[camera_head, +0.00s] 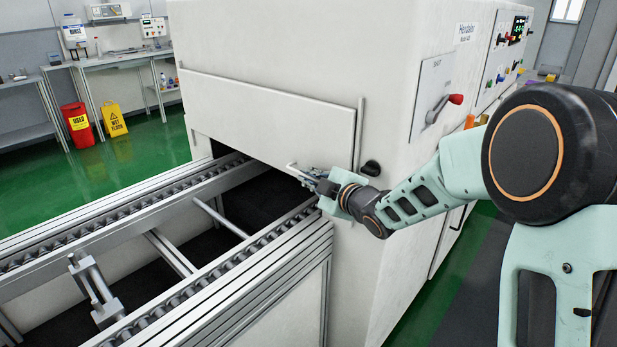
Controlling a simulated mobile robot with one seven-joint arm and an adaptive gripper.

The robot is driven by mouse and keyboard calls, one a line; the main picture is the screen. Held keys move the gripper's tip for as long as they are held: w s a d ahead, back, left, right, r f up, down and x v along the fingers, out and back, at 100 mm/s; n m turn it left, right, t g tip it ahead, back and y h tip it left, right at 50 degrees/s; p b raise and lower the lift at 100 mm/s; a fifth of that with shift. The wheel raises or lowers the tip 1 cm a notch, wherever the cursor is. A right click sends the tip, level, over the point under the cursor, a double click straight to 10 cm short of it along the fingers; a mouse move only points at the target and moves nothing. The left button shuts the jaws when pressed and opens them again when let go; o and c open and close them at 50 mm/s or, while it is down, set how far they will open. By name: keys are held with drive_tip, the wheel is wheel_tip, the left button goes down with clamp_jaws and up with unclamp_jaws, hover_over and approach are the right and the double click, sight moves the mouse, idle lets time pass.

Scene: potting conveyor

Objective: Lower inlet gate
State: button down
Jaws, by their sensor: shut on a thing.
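The inlet gate (270,120) is a flat off-white panel on the front of a large off-white machine (300,40). Its lower edge hangs above the conveyor, and a dark opening (262,190) shows beneath it. A thin pale handle bar (296,170) is at the gate's lower right edge. My gripper (312,178) is at that corner, shut on the handle. The fingertips are small and partly hidden by the wrist, so the exact grip is hard to see.
A roller conveyor with metal rails (240,245) runs from the front left into the opening. A black knob (370,168) and a red-tipped lever (455,99) are on the machine's side. A red bin (77,125) and a yellow wet-floor sign (114,119) stand far left on open green floor.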

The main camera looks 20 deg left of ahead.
sight(309, 227)
wheel_tip(309, 227, down, 12)
drive_tip(key=b, duration=1.1)
drive_tip(key=shift+d, duration=0.1)
drive_tip(key=shift+s+f+b, duration=0.15)
drive_tip(key=shift+f+b, duration=0.15)
drive_tip(key=shift+f, duration=0.1)
drive_tip(key=c, duration=2.4)
unclamp_jaws()
drive_tip(key=shift+f, duration=0.1)
drive_tip(key=shift+d, duration=0.1)
drive_tip(key=v, duration=0.8)
drive_tip(key=r+v, duration=0.1)
drive_tip(key=v, duration=0.3)
